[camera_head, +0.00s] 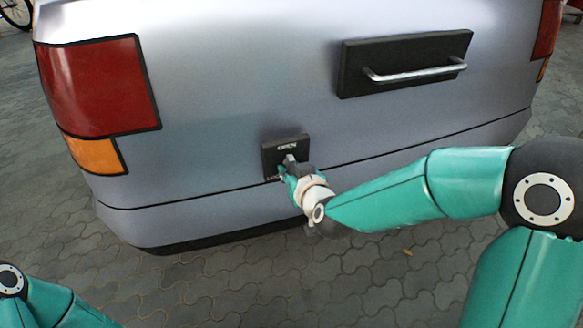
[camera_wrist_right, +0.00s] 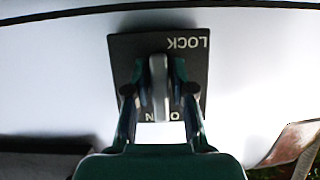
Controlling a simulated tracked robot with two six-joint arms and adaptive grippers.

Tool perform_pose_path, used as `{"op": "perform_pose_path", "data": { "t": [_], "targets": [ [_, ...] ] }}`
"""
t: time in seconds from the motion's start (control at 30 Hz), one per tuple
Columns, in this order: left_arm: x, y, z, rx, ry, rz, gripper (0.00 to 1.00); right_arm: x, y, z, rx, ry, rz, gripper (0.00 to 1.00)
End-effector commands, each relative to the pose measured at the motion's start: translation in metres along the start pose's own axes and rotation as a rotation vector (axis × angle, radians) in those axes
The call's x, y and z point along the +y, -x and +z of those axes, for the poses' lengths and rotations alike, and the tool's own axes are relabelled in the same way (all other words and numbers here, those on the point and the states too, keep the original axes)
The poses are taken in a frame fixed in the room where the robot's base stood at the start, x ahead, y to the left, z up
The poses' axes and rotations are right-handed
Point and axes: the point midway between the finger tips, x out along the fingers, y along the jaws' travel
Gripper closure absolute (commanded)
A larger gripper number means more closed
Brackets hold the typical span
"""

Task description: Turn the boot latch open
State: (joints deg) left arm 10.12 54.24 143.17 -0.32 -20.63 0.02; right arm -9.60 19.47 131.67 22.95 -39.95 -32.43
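The boot latch is a dark square plate (camera_head: 268,158) low on the silver car's rear, marked OPEN at its top in the head view. A grey lever (camera_wrist_right: 160,88) stands out from the plate, and in the wrist view it points along the line between the words LOCK and OPEN. My right gripper (camera_head: 287,168) is at the plate. It also shows in the right wrist view (camera_wrist_right: 159,68), its two fingers on either side of the lever, with narrow gaps seeming to show. My left gripper is out of view.
The silver boot (camera_head: 220,80) has a dark handle plate with a metal bar (camera_head: 415,72) at upper right. A red tail light (camera_head: 98,85) is at left. The bumper's dark lower edge (camera_head: 220,238) runs below, above paved ground.

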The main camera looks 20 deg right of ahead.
Motion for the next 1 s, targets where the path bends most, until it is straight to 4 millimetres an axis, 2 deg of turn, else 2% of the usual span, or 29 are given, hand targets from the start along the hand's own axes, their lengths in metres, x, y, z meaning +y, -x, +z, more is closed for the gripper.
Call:
{"op": "perform_pose_path", "data": {
  "t": [0.1, 0.47, 0.8, 1.0],
  "targets": [
    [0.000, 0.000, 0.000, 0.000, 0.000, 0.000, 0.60, 0.000, 0.000, -0.002, 0.006, 0.001, 0.001, 0.58],
    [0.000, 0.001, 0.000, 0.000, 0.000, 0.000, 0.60, 0.000, 0.006, -0.006, 0.014, 0.003, 0.001, 0.58],
    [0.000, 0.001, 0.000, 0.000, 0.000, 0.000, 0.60, 0.000, 0.055, -0.004, 0.012, 0.002, 0.000, 0.58],
    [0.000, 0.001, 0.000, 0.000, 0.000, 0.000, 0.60, 0.000, 0.072, -0.002, 0.010, 0.002, 0.001, 0.58]
  ]
}}
